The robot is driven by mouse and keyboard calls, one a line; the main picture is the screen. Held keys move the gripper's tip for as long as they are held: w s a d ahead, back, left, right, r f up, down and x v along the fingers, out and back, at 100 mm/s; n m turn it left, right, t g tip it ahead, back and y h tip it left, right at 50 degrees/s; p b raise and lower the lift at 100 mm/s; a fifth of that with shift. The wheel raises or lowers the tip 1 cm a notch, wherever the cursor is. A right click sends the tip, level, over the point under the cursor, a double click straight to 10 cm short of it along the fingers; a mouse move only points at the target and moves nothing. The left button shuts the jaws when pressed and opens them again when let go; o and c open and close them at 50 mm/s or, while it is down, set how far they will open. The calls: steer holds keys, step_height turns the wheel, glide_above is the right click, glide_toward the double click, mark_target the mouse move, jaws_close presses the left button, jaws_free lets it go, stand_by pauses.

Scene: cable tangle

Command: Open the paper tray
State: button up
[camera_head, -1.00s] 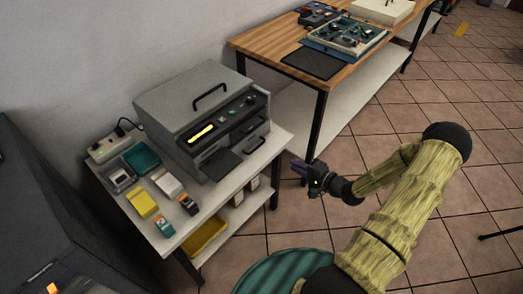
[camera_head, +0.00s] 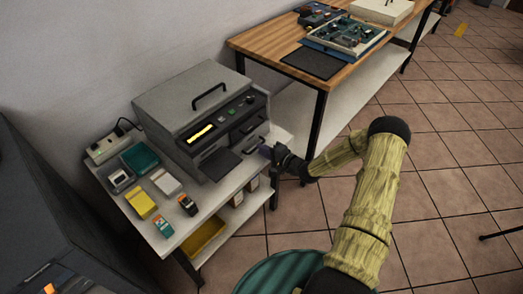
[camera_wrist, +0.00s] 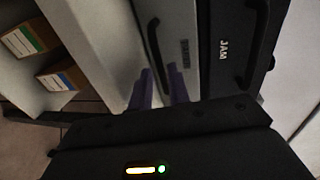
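The grey machine (camera_head: 190,110) stands on the white table, its front facing right and toward me. In the wrist view, a light grey drawer front (camera_wrist: 183,25) has a dark bar handle (camera_wrist: 155,45) and a small label too blurred to read. Beside it is a dark front (camera_wrist: 225,75) marked JAM with its own handle (camera_wrist: 248,50). Both fronts look shut. My gripper (camera_head: 266,150) is at the machine's lower front corner. In the wrist view its purple fingers (camera_wrist: 160,75) are apart, with the light drawer's handle running between or just past their tips. Contact cannot be told.
A dark flap (camera_head: 220,163) juts from the machine's front. Small items, including a yellow box (camera_head: 141,204), lie on the table. The lower shelf holds a yellow bin (camera_head: 206,238) and labelled boxes (camera_wrist: 30,38).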

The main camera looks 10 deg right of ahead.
steer(key=shift+w+a+f, duration=0.15)
steer(key=shift+w+a, duration=0.3)
steer(key=shift+c, duration=0.2)
jaws_close()
steer(key=shift+s+d, duration=0.1)
steer(key=shift+d, duration=0.05)
